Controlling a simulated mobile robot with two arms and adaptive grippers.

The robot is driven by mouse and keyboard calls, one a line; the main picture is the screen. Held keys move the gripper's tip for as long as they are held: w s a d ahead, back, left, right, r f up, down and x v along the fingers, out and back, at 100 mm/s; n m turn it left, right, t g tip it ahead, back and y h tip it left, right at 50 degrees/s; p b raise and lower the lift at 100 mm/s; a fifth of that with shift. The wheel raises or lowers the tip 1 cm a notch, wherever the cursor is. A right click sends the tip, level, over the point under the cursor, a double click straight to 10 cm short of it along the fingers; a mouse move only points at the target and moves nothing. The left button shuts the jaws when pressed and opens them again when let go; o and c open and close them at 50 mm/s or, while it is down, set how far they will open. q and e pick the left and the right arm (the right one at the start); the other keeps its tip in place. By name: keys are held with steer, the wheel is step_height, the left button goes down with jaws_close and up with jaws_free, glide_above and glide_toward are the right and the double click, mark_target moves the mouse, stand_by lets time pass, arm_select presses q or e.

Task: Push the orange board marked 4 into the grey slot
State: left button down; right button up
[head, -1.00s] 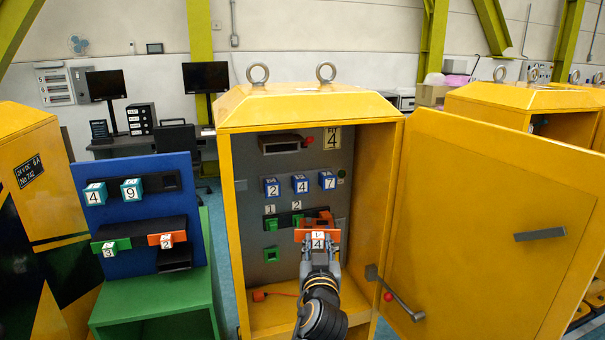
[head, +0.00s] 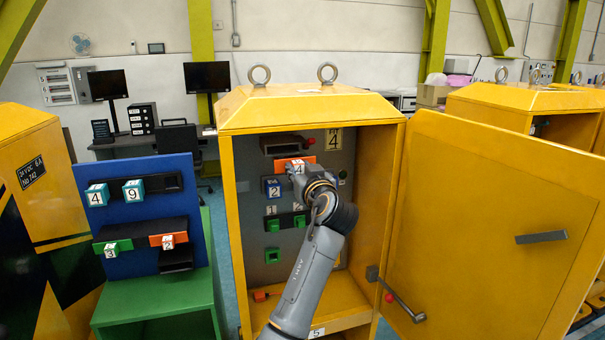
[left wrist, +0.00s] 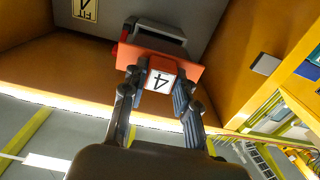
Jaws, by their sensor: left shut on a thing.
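The orange board marked 4 (head: 281,166) is up in the upper part of the yellow cabinet, just below and in front of the grey slot (head: 284,144). My left gripper (left wrist: 160,82) is shut on the block with the 4 on the board's front. In the left wrist view the orange board (left wrist: 188,67) covers part of the grey slot (left wrist: 158,27) behind it. I cannot tell whether the board touches the slot. In the head view my wrist hides the gripper's fingers. My right gripper is in neither view.
A blue block marked 2 (head: 273,188) and green pieces (head: 272,254) are on the grey panel below. The open cabinet door (head: 490,220) stands at the right. A blue panel (head: 130,215) with numbered blocks stands at the left.

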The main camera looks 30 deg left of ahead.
arm_select(q)
steer(key=shift+w+a+r, duration=0.1)
steer(key=shift+w+a, duration=0.3)
steer(key=shift+a, duration=0.15)
steer(key=shift+w+a, duration=0.2)
steer(key=shift+w, duration=0.05)
steer(key=shift+a, duration=0.1)
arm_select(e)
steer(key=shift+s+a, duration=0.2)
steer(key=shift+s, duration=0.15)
arm_select(q)
steer(key=shift+w+a, duration=0.25)
steer(key=shift+w, duration=0.05)
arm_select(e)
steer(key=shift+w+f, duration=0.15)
arm_select(q)
steer(key=shift+s+d+b, duration=0.1)
steer(key=shift+b, duration=0.3)
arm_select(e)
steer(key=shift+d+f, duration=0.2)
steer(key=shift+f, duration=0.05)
arm_select(q)
steer(key=shift+a, duration=0.2)
steer(key=shift+x, duration=1)
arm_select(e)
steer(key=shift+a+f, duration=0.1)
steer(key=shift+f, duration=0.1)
arm_select(q)
steer(key=shift+w, duration=0.2)
